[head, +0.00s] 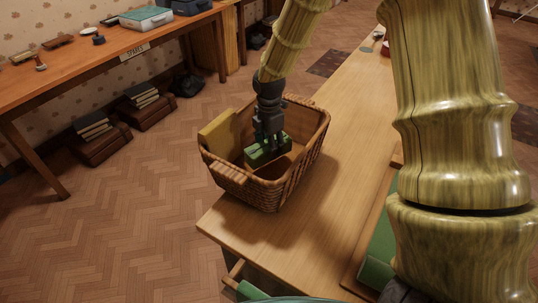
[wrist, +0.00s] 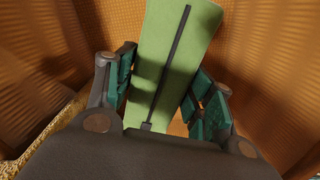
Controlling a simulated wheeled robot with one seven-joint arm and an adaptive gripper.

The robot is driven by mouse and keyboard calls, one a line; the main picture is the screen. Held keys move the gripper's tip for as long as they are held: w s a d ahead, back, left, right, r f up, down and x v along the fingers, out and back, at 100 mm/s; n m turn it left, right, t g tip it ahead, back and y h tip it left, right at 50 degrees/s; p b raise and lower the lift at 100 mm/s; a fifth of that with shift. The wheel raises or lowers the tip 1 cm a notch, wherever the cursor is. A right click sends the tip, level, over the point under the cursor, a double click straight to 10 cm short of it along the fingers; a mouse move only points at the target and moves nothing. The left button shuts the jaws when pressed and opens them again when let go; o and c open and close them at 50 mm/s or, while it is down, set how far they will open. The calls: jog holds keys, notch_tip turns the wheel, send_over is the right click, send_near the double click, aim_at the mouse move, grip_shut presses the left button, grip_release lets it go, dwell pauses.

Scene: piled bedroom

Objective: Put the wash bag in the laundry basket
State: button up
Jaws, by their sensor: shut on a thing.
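The laundry basket (head: 265,185) is a brown woven basket standing on the wooden table in the head view. The wash bag (head: 262,152) is green and lies inside the basket's walls. In the wrist view the wash bag (wrist: 172,65) shows a dark zip along its top. My gripper (head: 268,140) reaches down into the basket, and its teal finger pads (wrist: 165,95) are on both sides of the bag, shut on it. Whether the bag touches the basket floor cannot be told. The basket's woven wall (wrist: 60,50) surrounds the bag.
The light wooden table (head: 310,220) has bare space around the basket. A desk (head: 120,50) with small items stands at the back left, with brown cases on the floor.

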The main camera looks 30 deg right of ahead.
jog(key=shift+f+p, duration=0.35)
jog(key=shift+f, duration=1.95)
jog(key=o, duration=1.1)
jog(key=shift+f, duration=0.15)
jog(key=shift+r+b, duration=1)
jog(key=shift+r, duration=5.15)
